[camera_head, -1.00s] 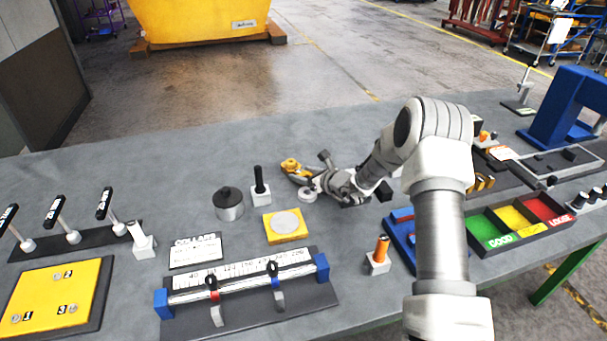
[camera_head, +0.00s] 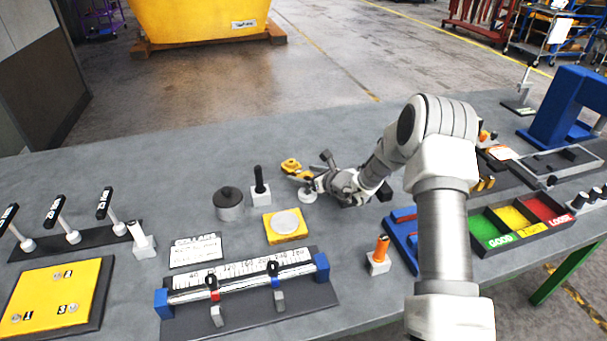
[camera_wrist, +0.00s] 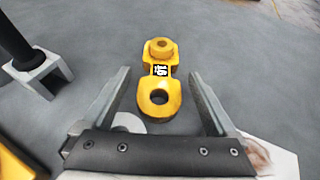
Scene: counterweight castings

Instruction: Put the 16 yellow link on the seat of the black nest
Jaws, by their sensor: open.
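The yellow link (camera_wrist: 158,80) lies flat on the grey bench in the wrist view, with a dark 16 label at its middle. Its near end is a ring with a hole; its far end has a raised round boss. It also shows in the head view (camera_head: 291,165), left of my gripper (camera_head: 301,176). My gripper (camera_wrist: 159,73) is open, its fingers on either side of the link with clear gaps. A pale round disc (camera_wrist: 128,122) is partly hidden below the ring end. I cannot identify the black nest; a dark fixture (camera_head: 497,190) is partly hidden behind my arm.
A measuring fixture (camera_head: 245,293) is in front. A coloured sorting tray (camera_head: 515,222) lies right. The bench behind the link is clear.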

